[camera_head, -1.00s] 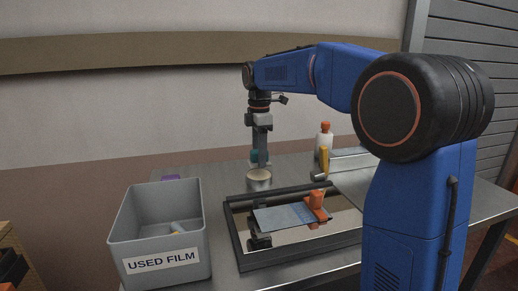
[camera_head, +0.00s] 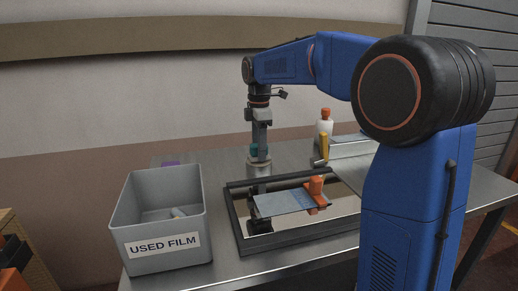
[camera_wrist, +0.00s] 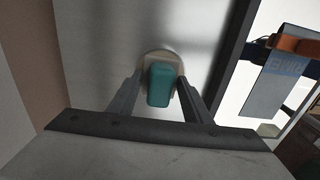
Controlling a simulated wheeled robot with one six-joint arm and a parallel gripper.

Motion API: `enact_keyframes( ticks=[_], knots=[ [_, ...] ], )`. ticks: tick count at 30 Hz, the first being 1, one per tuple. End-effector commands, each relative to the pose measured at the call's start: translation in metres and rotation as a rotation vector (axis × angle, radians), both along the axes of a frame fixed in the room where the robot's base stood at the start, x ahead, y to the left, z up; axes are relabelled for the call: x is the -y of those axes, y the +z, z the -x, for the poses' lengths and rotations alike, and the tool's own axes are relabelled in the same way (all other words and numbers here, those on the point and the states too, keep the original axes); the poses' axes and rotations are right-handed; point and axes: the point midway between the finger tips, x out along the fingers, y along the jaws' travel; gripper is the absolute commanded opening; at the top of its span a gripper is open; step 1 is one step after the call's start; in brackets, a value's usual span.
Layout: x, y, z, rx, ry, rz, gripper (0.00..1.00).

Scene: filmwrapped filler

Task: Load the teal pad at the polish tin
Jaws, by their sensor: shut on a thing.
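The teal pad (camera_wrist: 165,86) is held between the two fingers of my gripper (camera_wrist: 160,92). In the head view the pad (camera_head: 254,149) shows at the lower end of my gripper (camera_head: 260,150), which points straight down. The polish tin (camera_head: 259,170) stands upright on the metal table directly below. The pad's lower end is at the tin's top; I cannot tell whether it touches the polish. In the wrist view the tin's pale round top (camera_wrist: 148,60) is partly hidden behind the pad.
A black-framed tray (camera_head: 238,235) holds a blue-grey plate (camera_head: 283,202) with an orange clamp (camera_head: 315,190). A grey bin (camera_head: 163,258) labelled USED FILM stands front left with scraps inside.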

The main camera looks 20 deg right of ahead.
Motion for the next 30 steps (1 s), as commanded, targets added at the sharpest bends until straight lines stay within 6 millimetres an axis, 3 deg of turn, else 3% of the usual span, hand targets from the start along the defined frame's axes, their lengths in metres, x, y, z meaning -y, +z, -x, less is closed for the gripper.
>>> enact_keyframes(
  ticks=[30],
  knots=[
    [0.0000, -0.0075, 0.0000, 0.000, 0.000, 0.000, 0.27]
  ],
)
